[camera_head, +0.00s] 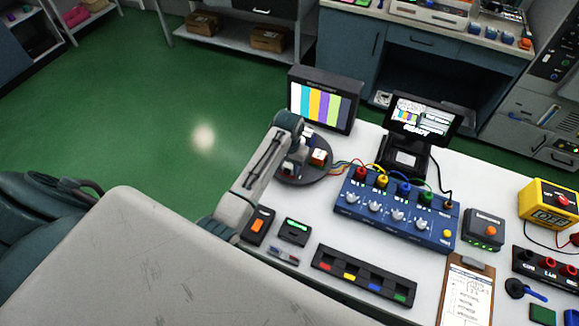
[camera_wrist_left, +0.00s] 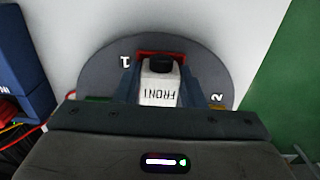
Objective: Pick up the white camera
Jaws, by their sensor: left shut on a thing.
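The white camera (camera_wrist_left: 160,94), marked FRONT with a dark round part on top, is between the fingers of my left gripper (camera_wrist_left: 158,84) in the left wrist view. The gripper is shut on it. It is over a grey round plate (camera_wrist_left: 100,68) marked 1 and 2, with a red-edged spot just behind the camera. I cannot tell whether the camera touches the plate. In the head view my left gripper (camera_head: 290,160) hides most of the camera above the round plate (camera_head: 318,175). My right gripper is not in view.
A monitor with colour bars (camera_head: 320,100) stands behind the plate. A blue box with knobs and cables (camera_head: 395,208) and a small black display (camera_head: 424,118) stand to the right. Small devices, a strip with coloured keys (camera_head: 362,276) and a clipboard (camera_head: 467,293) lie in front.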

